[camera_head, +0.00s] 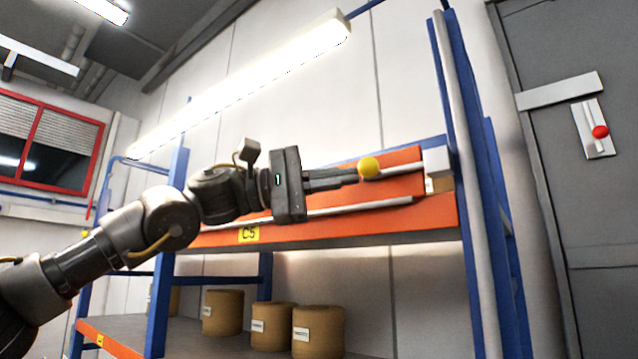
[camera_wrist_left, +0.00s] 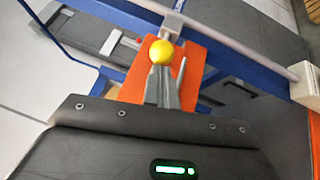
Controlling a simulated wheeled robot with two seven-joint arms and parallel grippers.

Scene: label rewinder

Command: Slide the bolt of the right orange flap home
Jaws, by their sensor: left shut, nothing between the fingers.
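The orange flap (camera_head: 408,158) stands along the rack's upper beam, beside the right blue post. A yellow ball knob (camera_head: 369,168) shows in front of it. In the left wrist view the yellow knob (camera_wrist_left: 161,52) lies just past my fingertips, with the orange flap (camera_wrist_left: 190,72) behind. A pale block (camera_head: 437,161) sits at the flap's right end, to the right of the knob. My left gripper (camera_head: 352,174) is shut and empty, pointing right, its tips at the knob's left side; I cannot tell whether they touch. The bolt's rod is mostly hidden. My right gripper is not in view.
The blue right post (camera_head: 455,150) stands just past the flap. An orange beam (camera_head: 340,232) with a yellow C5 label (camera_head: 248,234) runs below. Several brown rolls (camera_head: 318,332) stand on the lower shelf. A grey door (camera_head: 575,215) with a red knob (camera_head: 600,131) is at right.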

